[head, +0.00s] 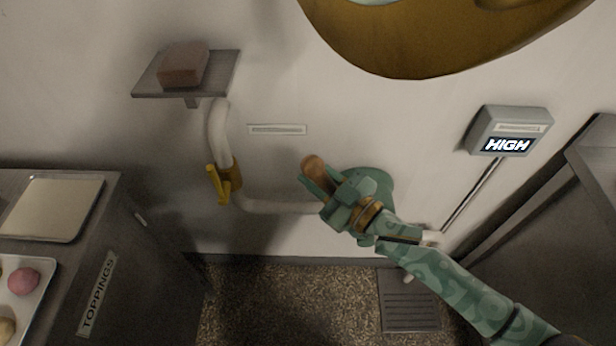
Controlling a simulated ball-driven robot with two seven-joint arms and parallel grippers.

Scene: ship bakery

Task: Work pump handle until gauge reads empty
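The gauge (509,133) is a grey box on the wall at the right, and its display reads HIGH. The green pump body (378,187) is on the wall at the middle, partly hidden behind my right gripper. The pump handle (313,166) shows as a brown rounded end pointing up and left. My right gripper (321,187) reaches in from the lower right, and its fingers appear shut around the handle just below that end. Most of the handle is hidden by the gripper. My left gripper is not in view.
A white pipe (270,207) with a yellow valve lever (217,184) runs along the wall. A shelf (220,75) holds a brown block (183,65). A toppings counter (150,275) stands at left, and a floor drain (410,312) lies below. A dark metal unit stands at right.

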